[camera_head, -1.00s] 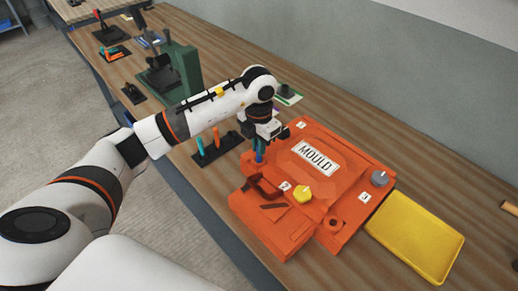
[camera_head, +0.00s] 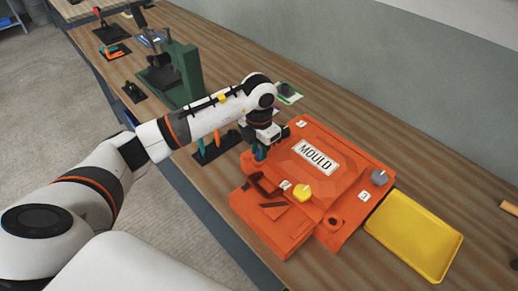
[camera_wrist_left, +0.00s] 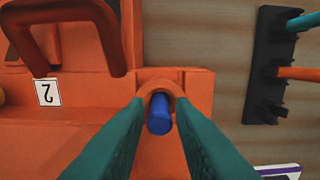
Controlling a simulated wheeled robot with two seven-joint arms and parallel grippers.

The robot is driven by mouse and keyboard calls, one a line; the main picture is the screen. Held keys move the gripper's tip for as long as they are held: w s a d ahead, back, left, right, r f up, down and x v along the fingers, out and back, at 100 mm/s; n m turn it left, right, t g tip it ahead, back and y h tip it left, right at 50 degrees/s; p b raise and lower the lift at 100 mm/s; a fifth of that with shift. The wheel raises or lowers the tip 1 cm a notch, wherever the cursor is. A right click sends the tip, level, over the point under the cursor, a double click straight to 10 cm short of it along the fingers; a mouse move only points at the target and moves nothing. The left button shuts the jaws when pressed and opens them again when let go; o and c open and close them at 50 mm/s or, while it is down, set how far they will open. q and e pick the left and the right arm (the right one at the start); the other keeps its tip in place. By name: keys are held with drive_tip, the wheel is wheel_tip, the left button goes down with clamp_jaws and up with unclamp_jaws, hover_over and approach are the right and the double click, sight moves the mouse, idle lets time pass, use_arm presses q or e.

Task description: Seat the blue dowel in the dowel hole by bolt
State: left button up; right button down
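The blue dowel (camera_wrist_left: 160,115) stands at an orange collar-like hole (camera_wrist_left: 157,86) at the edge of the orange mould (camera_head: 285,225). Its lower end appears to be inside the ring; how deep it sits I cannot tell. My left gripper (camera_wrist_left: 159,104) has its teal fingers on either side of the dowel, with narrow gaps visible, so it looks slightly open around it. In the head view my left gripper (camera_head: 260,153) is low over the mould's left corner and mostly hides the dowel. My right gripper is not in view.
The mould carries a yellow knob (camera_head: 302,192), a grey knob (camera_head: 379,178) and numbered tags. A handle (camera_wrist_left: 67,40) rises close to the hole. A black rack (camera_head: 214,148) with teal and orange pegs stands left. A yellow tray (camera_head: 415,232) lies right.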

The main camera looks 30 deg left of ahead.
use_arm(q)
wheel_tip(320, 180, up, 12)
drive_tip(key=b, duration=0.2)
drive_tip(key=shift+f, duration=0.15)
drive_tip(key=shift+f, duration=0.1)
idle(0.4)
